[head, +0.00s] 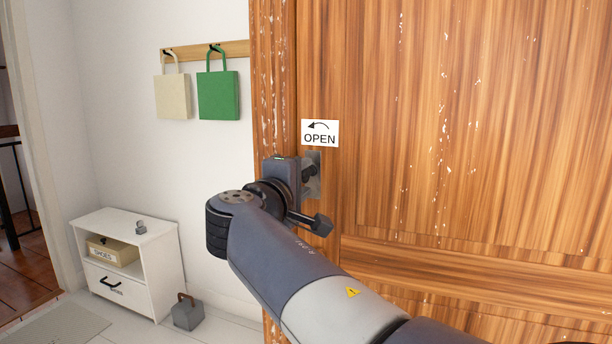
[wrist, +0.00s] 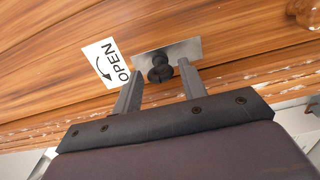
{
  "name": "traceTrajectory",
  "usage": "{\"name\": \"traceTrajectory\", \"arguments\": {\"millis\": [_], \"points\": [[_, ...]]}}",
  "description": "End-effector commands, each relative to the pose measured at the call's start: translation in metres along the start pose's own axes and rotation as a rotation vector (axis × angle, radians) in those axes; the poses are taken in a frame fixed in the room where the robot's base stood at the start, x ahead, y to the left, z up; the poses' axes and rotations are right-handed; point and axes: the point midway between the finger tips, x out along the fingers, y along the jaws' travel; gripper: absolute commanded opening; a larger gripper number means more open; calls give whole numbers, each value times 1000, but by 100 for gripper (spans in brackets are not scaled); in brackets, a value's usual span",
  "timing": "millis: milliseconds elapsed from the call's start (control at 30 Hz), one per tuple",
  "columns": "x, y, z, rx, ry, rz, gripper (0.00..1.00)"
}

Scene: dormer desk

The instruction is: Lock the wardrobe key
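The wooden wardrobe door (head: 470,130) fills the right of the head view. A metal lock plate (head: 316,186) sits near its left edge, partly behind my arm. In the wrist view, the plate (wrist: 190,50) carries a dark round-ended key (wrist: 160,70). My gripper (wrist: 159,74) faces the plate with its two fingers apart, one on each side of the key. I see gaps beside the key, and cannot tell how deep the fingertips reach.
A white sign reading OPEN (head: 320,133), with a left-curving arrow, is above the plate. Left of the door, a beige bag (head: 173,97) and a green bag (head: 218,97) hang on a rail. A white cabinet (head: 155,270) and a grey doorstop-like block (head: 188,314) stand below.

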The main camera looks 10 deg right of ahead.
Motion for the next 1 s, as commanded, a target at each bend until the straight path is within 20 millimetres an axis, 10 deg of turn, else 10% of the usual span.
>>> {"name": "traceTrajectory", "arguments": {"millis": [433,1000], "points": [[-74,1,-1,0,3,0,40],[-83,0,0,0,-1,0,40]]}}
